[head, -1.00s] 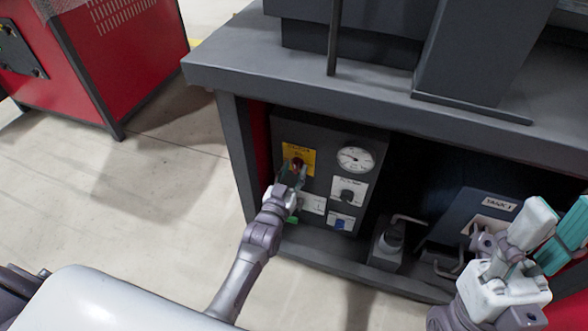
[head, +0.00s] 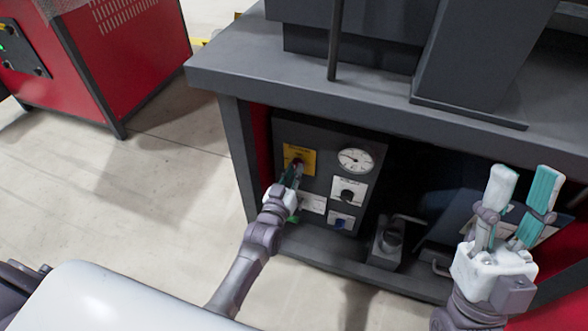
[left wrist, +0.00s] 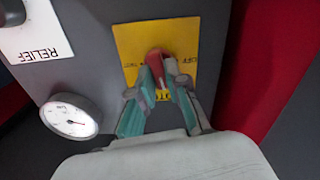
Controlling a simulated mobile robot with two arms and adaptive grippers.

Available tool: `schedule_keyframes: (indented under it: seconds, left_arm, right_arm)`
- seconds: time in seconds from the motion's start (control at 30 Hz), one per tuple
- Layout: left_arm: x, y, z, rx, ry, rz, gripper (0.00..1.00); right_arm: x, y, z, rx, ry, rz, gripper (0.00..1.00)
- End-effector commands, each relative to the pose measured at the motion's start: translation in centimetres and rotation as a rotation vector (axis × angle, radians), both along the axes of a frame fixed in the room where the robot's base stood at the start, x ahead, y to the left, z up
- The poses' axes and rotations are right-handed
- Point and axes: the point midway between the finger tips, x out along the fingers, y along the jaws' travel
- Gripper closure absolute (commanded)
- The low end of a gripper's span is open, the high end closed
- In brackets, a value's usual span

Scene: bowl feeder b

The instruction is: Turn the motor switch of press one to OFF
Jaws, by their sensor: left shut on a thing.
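The motor switch is a red knob (left wrist: 155,56) on a yellow plate (left wrist: 126,40) on the press's dark control panel. The yellow plate also shows in the head view (head: 309,157). My left gripper (left wrist: 157,72) is shut on the red knob, with a fingertip on each side of it. In the head view my left gripper (head: 293,172) covers most of the knob. In the left wrist view the plate appears upside down, and the knob's exact pointing direction is hard to tell. My right gripper (head: 526,182) is open and empty, raised at the right.
A gauge (head: 356,160), a black relief knob (head: 347,195) and a blue switch (head: 340,222) share the panel. The grey table top (head: 290,90) overhangs it. A red cabinet (head: 130,65) stands at the left. The floor between is clear.

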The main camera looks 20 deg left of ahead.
Motion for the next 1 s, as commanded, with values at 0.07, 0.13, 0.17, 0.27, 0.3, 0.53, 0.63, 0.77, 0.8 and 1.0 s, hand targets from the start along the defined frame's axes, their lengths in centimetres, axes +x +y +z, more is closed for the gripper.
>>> schedule_keyframes:
  seconds: [0.07, 0.13, 0.17, 0.27, 0.3, 0.53, 0.63, 0.77, 0.8, 1.0]
  left_arm:
    - [0.0, 0.1, 0.3, -0.066, 0.003, 0.0, 1.0]
    - [0.0, 0.1, 0.3, -0.133, 0.006, 0.0, 1.0]
    - [0.0, 0.1, 0.3, -0.16, 0.006, 0.0, 1.0]
    - [0.0, 0.2, 0.2, -0.256, 0.01, 0.0, 1.0]
    - [0.0, 0.2, 0.1, -0.294, 0.011, 0.0, 1.0]
    - [0.0, 0.3, 0.0, -0.513, 0.018, 0.0, 1.0]
    - [0.0, 0.3, 0.0, -0.608, 0.021, 0.0, 1.0]
    - [0.1, 0.3, -0.1, -0.733, 0.025, 0.0, 1.0]
    - [0.1, 0.3, -0.1, -0.771, 0.026, 0.0, 1.0]
    - [0.1, 0.4, -0.2, -0.958, 0.032, 0.0, 1.0]
  right_arm:
    - [1.6, 0.3, -0.4, -0.031, 0.097, -0.005, 0.6]
    - [2.8, 0.5, -1.2, -0.056, 0.182, -0.009, 0.6]
    - [3.3, 0.6, -1.5, -0.066, 0.215, -0.011, 0.6]
    - [4.7, 0.8, -2.6, -0.097, 0.314, -0.017, 0.6]
    - [5.1, 0.9, -3.1, -0.107, 0.347, -0.018, 0.6]
    - [6.7, 1.0, -5.0, -0.147, 0.487, -0.025, 0.6]
    - [7.0, 1.0, -5.5, -0.155, 0.517, -0.027, 0.6]
    - [7.1, 1.0, -5.8, -0.161, 0.535, -0.027, 0.6]
    - [7.1, 1.0, -5.8, -0.161, 0.535, -0.027, 0.6]
    - [6.8, 1.0, -5.5, -0.152, 0.504, -0.026, 0.6]
